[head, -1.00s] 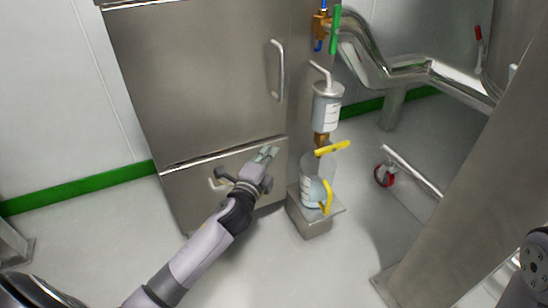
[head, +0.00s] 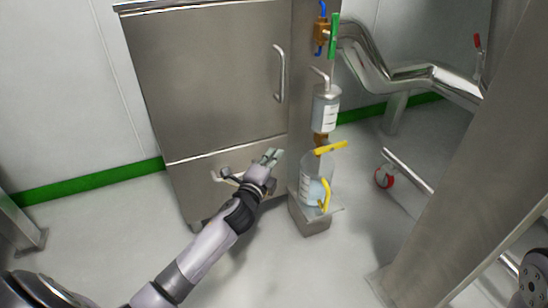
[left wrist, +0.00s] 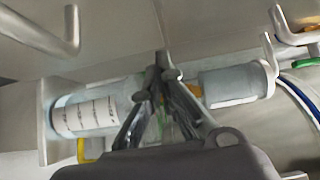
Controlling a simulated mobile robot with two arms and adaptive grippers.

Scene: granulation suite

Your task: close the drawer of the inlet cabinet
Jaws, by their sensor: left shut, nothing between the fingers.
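The inlet cabinet (head: 205,85) is a steel cabinet with a large upper door. Its drawer (head: 195,190) is the low front panel, with a bar handle (head: 222,176) partly hidden by my arm. The drawer front now looks flush or nearly flush with the door above, with only a thin line between them. My left gripper (head: 272,156) is shut and empty, its fingertips at the upper right of the drawer front; whether they touch it I cannot tell. In the left wrist view the fingers (left wrist: 160,62) are together against a grey steel surface. My right gripper is out of view.
A clear bottle with yellow handles (head: 314,185) stands on a small steel stand (head: 311,222) close right of my left gripper. A filter canister (head: 325,108) hangs above it. A steel column (head: 450,180) is at the right. Floor left of my arm is clear.

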